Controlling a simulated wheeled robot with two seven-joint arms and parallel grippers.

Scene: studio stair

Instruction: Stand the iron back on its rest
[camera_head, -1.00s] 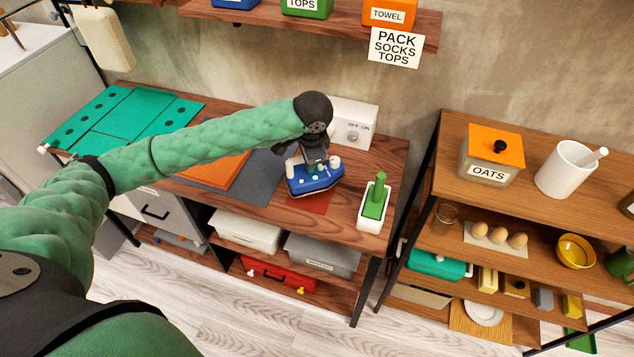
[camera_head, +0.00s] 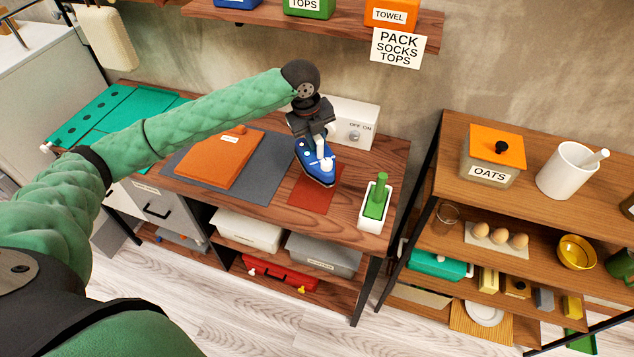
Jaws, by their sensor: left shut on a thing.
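The iron (camera_head: 319,168) is blue with a white handle. My left gripper (camera_head: 318,134) is shut on it, its fingers around the handle and partly hidden. The iron is over or just above the right part of the dark red mat (camera_head: 314,196), its tip pointing toward the front right. I cannot tell whether it touches the mat. No rest stand shows apart from this flat mat. My right gripper is not in view.
A folded orange cloth (camera_head: 222,158) lies on a grey mat (camera_head: 268,178) to the left. A white holder with a green-handled tool (camera_head: 376,200) stands to the right. A white switch box (camera_head: 352,122) is behind. A teal folding board (camera_head: 100,115) lies at far left.

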